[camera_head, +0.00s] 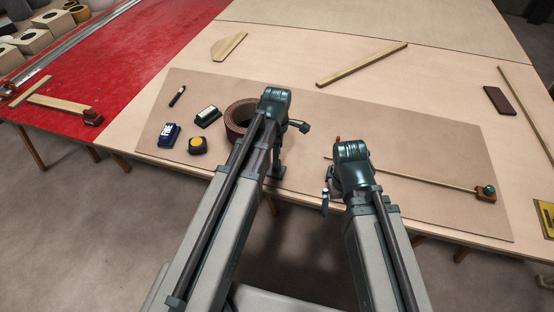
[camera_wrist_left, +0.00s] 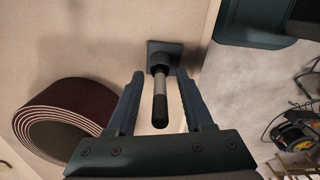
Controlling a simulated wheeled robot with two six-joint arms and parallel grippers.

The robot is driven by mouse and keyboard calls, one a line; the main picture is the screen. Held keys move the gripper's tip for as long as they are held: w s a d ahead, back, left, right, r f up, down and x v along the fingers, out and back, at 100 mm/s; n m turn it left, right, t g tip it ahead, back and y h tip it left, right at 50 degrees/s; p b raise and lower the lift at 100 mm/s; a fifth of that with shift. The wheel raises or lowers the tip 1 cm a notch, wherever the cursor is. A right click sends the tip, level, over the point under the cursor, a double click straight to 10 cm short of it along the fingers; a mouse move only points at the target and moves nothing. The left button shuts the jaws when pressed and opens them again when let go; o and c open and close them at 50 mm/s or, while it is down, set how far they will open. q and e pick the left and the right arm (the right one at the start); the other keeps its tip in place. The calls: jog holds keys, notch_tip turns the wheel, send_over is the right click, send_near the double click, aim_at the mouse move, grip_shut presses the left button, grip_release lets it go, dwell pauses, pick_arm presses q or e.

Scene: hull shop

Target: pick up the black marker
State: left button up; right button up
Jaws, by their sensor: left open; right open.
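My right gripper (camera_head: 328,195) is near the mat's front edge.
A brown abrasive roll (camera_head: 236,117), also in the wrist view (camera_wrist_left: 62,118), stands beside my left arm. The brown mat (camera_head: 420,150) has free room right of centre.

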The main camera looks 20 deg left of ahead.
pick_arm(q)
jog(key=shift+r, duration=0.1)
jog(key=shift+c, duration=0.4)
grip_shut()
notch_tip(320, 180, up, 10)
jog(key=p, duration=1)
